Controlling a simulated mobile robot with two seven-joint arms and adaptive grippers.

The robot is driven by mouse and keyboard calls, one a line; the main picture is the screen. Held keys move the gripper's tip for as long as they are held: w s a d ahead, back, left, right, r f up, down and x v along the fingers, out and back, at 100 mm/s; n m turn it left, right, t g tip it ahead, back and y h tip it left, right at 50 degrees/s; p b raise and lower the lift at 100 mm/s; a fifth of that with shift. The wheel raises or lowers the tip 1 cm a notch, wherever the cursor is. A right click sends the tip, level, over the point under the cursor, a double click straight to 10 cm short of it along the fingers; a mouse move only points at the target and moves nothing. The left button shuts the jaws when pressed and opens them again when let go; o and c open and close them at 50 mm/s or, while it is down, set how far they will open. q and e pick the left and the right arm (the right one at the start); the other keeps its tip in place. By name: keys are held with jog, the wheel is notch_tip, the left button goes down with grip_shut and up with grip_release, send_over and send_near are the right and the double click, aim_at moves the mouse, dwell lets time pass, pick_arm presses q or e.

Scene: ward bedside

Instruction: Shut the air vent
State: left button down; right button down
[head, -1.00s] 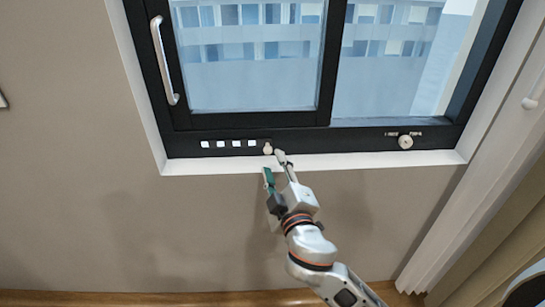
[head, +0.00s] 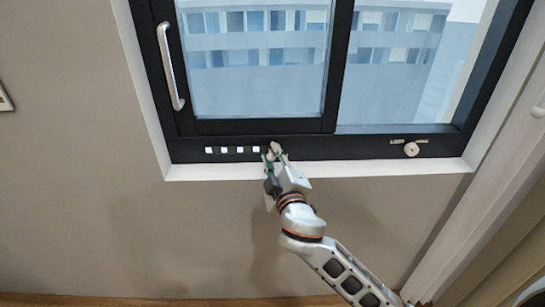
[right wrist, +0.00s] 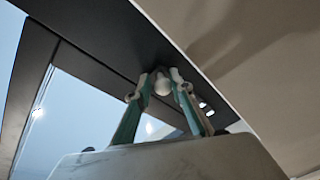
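The air vent is a row of several small white slots (head: 232,150) in the black lower window frame. A small pale round knob (right wrist: 162,85) sits at the right end of this row. In the head view it is mostly hidden by my fingertips. My right gripper (head: 273,152) has come up to it from below. In the right wrist view its two green-sided fingers (right wrist: 160,82) lean in on either side of the knob and appear closed on it. The slots still show white. My left gripper is in neither view.
The sliding window pane has a silver upright handle (head: 171,66) at left. Another round knob (head: 411,149) sits on the frame at right. A white sill (head: 400,168) runs below the frame, and a beige curtain (head: 500,210) hangs at right. The wall below is bare.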

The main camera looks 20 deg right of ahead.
jog(key=shift+w+a+f, duration=0.1)
jog(key=shift+w+a, duration=0.05)
jog(key=shift+a, duration=0.45)
jog(key=shift+w+a, duration=0.15)
jog(key=shift+a, duration=0.45)
jog(key=c, duration=2)
grip_release()
jog(key=shift+o, duration=0.5)
jog(key=shift+w+a, duration=0.1)
jog(key=shift+a, duration=0.05)
jog(key=shift+s, duration=0.25)
jog(key=s+a, duration=0.1)
jog(key=s, duration=1)
jog(key=shift+s, duration=0.3)
